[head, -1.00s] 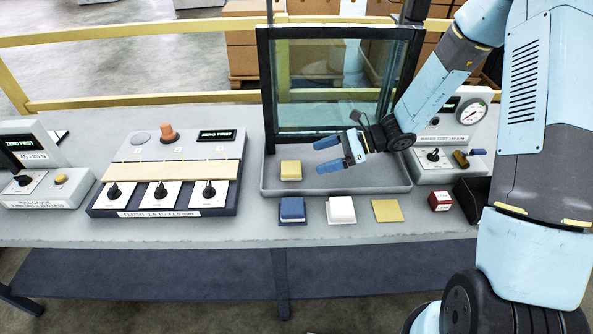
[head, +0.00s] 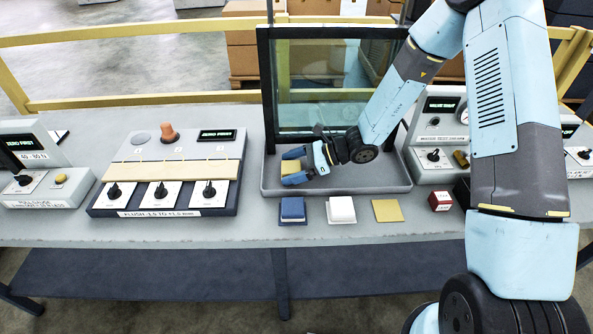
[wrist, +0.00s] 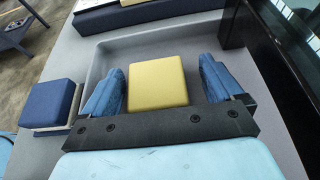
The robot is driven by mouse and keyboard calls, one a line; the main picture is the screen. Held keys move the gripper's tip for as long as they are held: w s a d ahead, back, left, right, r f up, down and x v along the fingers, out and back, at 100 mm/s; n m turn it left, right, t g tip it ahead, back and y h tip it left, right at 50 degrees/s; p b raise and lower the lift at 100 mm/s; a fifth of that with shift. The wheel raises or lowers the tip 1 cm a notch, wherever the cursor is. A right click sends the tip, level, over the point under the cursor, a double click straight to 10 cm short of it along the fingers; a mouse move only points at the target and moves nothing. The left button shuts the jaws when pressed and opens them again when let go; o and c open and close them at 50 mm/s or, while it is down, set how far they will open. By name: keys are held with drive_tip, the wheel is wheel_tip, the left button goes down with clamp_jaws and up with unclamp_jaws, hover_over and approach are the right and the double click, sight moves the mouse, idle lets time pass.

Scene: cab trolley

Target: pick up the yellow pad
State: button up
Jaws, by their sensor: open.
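The yellow pad (wrist: 157,80) is a small square block in the grey tray (head: 390,190). In the wrist view it lies between the two blue fingers of my gripper (wrist: 157,88), with a visible gap on each side. In the head view my gripper (head: 293,166) reaches in from the right, its fingers on either side of the yellow pad (head: 290,167) and partly hiding it. The gripper is open. Whether the fingertips touch the tray floor cannot be told.
A blue pad (head: 292,209), a white pad (head: 341,209) and a flat yellow square (head: 387,210) lie in front of the tray. A framed glass pane (head: 325,90) stands at its back. A knobbed panel (head: 165,185) is to the left, a red block (head: 440,201) to the right.

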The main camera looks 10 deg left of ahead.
drive_tip(key=c, duration=1.1)
drive_tip(key=shift+o, duration=0.2)
drive_tip(key=shift+r, duration=0.15)
